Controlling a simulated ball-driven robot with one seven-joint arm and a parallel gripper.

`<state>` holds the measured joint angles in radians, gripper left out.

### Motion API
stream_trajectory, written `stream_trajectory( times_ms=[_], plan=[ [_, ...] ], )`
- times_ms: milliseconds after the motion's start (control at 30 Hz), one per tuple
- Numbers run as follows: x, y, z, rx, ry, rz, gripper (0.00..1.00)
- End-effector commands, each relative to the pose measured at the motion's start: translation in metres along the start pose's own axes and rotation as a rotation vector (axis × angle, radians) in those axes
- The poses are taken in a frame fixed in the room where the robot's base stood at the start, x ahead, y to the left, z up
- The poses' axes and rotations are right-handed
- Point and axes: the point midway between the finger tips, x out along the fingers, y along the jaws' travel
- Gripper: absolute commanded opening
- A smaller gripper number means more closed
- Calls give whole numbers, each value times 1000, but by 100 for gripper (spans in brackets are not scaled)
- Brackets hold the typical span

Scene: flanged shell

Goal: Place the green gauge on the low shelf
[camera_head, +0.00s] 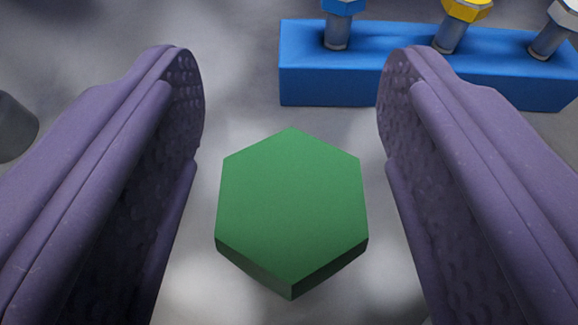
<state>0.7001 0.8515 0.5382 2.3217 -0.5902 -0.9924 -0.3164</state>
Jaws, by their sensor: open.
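A green hexagonal block, the green gauge (291,207), shows in the head camera view at the lower middle. Its flat top faces me, and its near side walls show below. My gripper (291,95) is open, with its two purple fingers spread to the left and right of the gauge. There is a clear gap between the gauge and each finger. The gauge lies between the fingers but is not held. I cannot make out a low shelf in this view.
A blue block (330,85) stands beyond the gauge at the upper right, partly behind my right finger. It bears metal pegs with blue, yellow (467,10) and white heads. A grey rounded object (14,128) is at the left edge. The grey surface at upper left looks clear.

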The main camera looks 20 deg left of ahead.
Motion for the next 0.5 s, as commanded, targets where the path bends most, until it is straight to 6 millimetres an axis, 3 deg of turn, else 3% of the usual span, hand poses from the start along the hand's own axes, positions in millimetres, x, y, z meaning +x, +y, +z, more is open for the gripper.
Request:
stream_trajectory(
  times_ms=[167, 400, 500],
  plan=[
    [0, 0, -1, 0, 0, 0, 57],
    [0, 0, -1, 0, 0, 0, 2],
    [0, 0, -1, -1, 1, 0, 0]
  ],
)
